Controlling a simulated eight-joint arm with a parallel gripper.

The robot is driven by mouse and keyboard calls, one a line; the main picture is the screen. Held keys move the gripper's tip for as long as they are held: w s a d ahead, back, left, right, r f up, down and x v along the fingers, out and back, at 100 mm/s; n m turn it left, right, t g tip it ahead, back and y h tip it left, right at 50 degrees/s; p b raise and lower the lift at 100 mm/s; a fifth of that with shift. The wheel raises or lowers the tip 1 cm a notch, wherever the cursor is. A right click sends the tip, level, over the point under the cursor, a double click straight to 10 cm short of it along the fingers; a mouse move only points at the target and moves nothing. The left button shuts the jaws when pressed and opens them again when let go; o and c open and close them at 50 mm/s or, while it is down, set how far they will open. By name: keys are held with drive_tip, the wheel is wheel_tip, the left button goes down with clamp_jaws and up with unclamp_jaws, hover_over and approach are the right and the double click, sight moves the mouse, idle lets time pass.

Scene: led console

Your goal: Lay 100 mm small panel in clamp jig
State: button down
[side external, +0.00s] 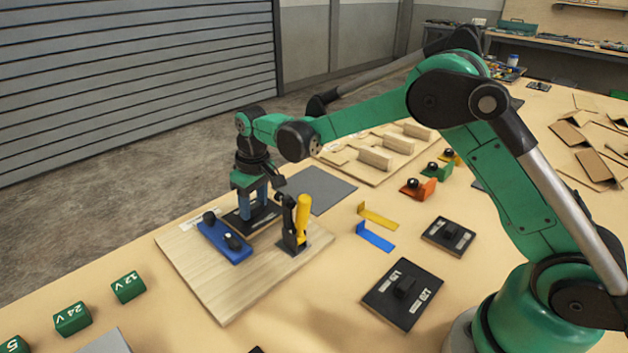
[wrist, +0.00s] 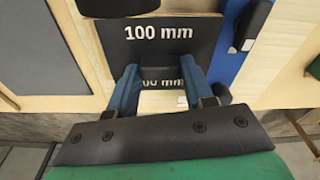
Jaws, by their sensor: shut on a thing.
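A black panel (side external: 237,223) is at the far part of the wooden clamp jig (side external: 225,290), between the blue bar (side external: 226,243) and the yellow-handled toggle clamp (side external: 302,220). The clamp's handle stands upright. In the wrist view the panel (wrist: 158,52) carries a white "100 mm" marking. My gripper (side external: 254,213) is over the panel with its blue fingers pointing down. It is shut on the panel's raised grip, which is mostly hidden; the fingers also show in the wrist view (wrist: 160,82). I cannot tell whether the panel touches the board.
Two other black panels, one large (side external: 385,303) and one small (side external: 441,241), lie to the right. Yellow (side external: 378,217) and blue (side external: 374,238) brackets lie near the clamp. A grey mat (side external: 325,190) is behind the jig. Green voltage blocks (side external: 128,287) stand front left.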

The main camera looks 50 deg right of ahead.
drive_tip(key=shift+f, duration=0.6)
idle(0.4)
drive_tip(key=shift+c, duration=1.3)
unclamp_jaws()
drive_tip(key=shift+s+d+r, duration=0.1)
drive_tip(key=shift+s+r, duration=0.05)
drive_tip(key=shift+r, duration=1.3)
drive_tip(key=shift+s+r, duration=0.15)
drive_tip(key=shift+r, duration=1.25)
